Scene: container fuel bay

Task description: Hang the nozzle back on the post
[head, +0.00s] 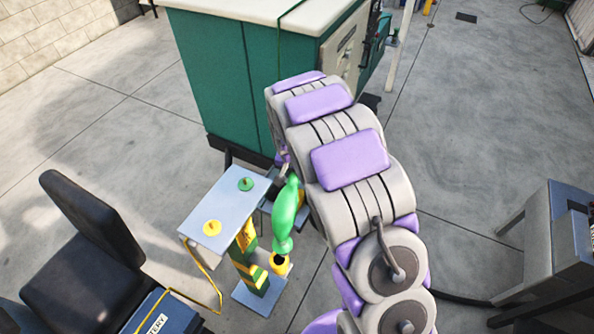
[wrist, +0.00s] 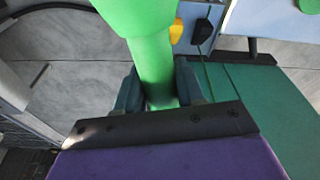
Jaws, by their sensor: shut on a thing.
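The green nozzle (head: 285,212) is roughly upright in the head view, just right of the post. The post (head: 246,258) has green and yellow bands and a grey top plate (head: 222,226). A yellow cup with a dark opening (head: 280,264) is on the post's right side, just below the nozzle's lower end; whether they touch is unclear. In the wrist view my gripper (wrist: 157,92) is shut on the green nozzle (wrist: 153,60), one jaw on each side. My arm largely hides the gripper in the head view.
A green cabinet (head: 217,82) with a white top stands behind the post. A black chair (head: 85,235) and a blue battery box (head: 160,318) are at the left. A grey table (head: 550,240) is at the right. Open concrete floor lies between.

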